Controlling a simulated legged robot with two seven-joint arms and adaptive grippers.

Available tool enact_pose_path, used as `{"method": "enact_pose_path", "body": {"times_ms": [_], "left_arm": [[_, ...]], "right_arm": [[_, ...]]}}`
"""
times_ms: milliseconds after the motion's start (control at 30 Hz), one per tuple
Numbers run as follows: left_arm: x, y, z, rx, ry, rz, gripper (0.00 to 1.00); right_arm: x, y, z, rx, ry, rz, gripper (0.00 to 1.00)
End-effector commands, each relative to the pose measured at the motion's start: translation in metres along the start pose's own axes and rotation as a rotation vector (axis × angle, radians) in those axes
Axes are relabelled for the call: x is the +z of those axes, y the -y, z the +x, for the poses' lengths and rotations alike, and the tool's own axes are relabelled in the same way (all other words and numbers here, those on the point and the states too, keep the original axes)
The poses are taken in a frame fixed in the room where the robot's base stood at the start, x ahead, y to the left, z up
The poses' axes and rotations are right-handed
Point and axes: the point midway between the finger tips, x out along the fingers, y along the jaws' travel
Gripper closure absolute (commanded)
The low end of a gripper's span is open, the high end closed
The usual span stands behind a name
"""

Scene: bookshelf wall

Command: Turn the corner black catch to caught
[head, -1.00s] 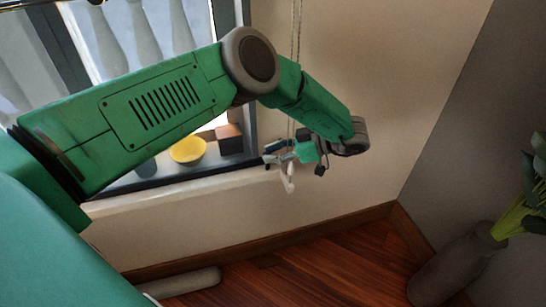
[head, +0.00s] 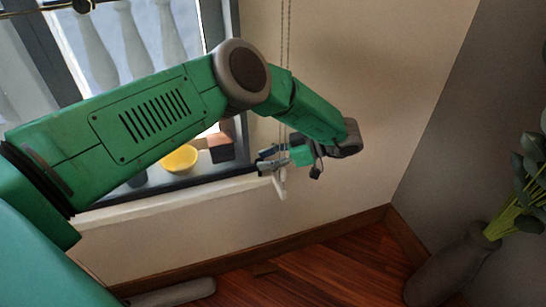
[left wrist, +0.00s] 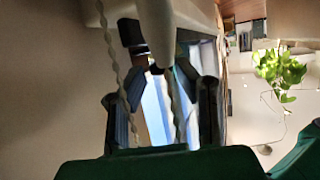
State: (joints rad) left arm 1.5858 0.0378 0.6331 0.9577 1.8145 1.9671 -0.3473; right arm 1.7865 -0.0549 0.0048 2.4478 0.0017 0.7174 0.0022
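My left gripper (head: 266,160) is in front of the wall beside the window's dark frame, near two hanging beaded cords (head: 284,60). A pale hanging piece (head: 280,184) shows just below its fingers. In the left wrist view the black fingers of my left gripper (left wrist: 160,75) stand apart, with a pale rounded piece (left wrist: 158,30) and a cord between them. I see no clear grip on either. A black catch cannot be made out for certain in either view, so its position cannot be told. My right gripper is not in view.
A yellow bowl (head: 180,159) and an orange-and-dark box (head: 219,146) sit on the window sill (head: 160,202). A tall grey vase with leaves (head: 455,262) stands at the right. Wooden floor lies below, and the wall right of my gripper is bare.

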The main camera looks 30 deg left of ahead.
Motion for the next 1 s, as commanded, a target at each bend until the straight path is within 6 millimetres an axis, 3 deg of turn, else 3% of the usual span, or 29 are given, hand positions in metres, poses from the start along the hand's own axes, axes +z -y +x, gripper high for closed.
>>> {"method": "enact_pose_path", "body": {"times_ms": [300, 633, 1000], "left_arm": [[0.003, -0.001, -0.049, 0.006, 0.001, -0.003, 0.73], [0.004, -0.002, -0.07, 0.001, -0.002, 0.0, 0.73], [0.004, -0.002, -0.072, 0.001, 0.0, 0.002, 0.73]], "right_arm": [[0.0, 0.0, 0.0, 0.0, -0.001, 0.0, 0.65], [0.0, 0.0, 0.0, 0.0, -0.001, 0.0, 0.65], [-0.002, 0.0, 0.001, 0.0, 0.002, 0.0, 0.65]]}}
